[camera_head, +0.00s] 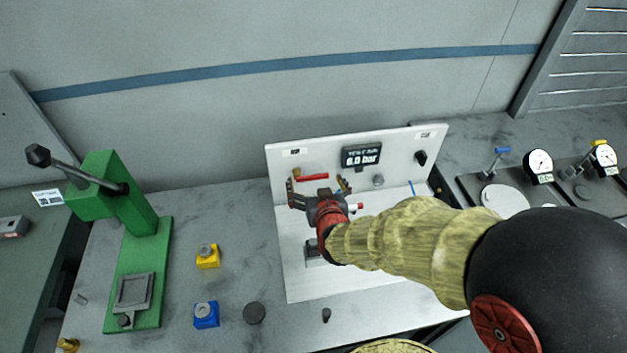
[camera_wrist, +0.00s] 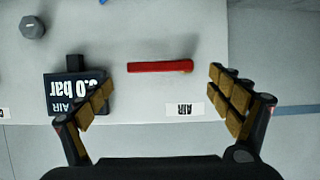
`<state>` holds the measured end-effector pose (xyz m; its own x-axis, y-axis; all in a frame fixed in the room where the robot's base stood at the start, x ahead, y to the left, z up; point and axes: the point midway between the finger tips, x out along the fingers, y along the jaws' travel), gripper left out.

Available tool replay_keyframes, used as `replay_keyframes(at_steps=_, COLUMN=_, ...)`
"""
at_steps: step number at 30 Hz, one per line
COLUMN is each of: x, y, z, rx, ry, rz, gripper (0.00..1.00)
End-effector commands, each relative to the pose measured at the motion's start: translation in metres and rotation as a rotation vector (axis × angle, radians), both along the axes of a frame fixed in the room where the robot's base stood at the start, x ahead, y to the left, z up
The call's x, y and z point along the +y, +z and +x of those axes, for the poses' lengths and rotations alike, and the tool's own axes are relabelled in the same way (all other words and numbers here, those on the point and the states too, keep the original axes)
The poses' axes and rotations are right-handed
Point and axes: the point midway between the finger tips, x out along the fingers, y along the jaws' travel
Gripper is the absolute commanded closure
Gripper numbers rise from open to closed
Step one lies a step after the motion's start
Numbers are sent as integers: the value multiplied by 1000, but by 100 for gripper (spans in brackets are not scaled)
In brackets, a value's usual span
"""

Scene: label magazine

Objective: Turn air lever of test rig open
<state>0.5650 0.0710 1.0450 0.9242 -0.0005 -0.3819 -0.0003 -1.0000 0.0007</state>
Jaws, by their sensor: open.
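The test rig (camera_head: 290,270) has a white base and an upright white panel (camera_head: 400,150). Its red air lever (camera_head: 313,177) lies horizontal on the panel. In the wrist view the red lever (camera_wrist: 160,66) stretches across the gap between my fingers, above an upside-down AIR label (camera_wrist: 184,109). My gripper (camera_head: 320,187) is open and empty in front of the panel, with one finger to each side of the lever; it also shows in the wrist view (camera_wrist: 162,82). I see no contact with the lever. The pressure display (camera_head: 361,156) shows a bar reading, its first digit unclear.
A green lever press (camera_head: 155,270) stands at left on the grey bench. A yellow block (camera_head: 208,256), a blue block (camera_head: 206,315) and a dark disc (camera_head: 254,313) lie between. Dial gauges (camera_head: 538,164) stand at right. A black knob (camera_head: 420,158) sits on the panel's right.

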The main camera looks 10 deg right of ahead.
Motion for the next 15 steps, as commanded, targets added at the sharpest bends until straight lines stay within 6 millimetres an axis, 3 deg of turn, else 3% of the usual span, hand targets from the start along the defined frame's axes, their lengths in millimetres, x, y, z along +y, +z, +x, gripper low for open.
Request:
replay_keyframes(at_steps=6, x=0, y=-11, z=22, rx=2, ry=0, rz=0, gripper=8)
replay_keyframes(at_steps=15, x=0, y=-11, z=27, rx=1, ry=1, rz=1, gripper=8)
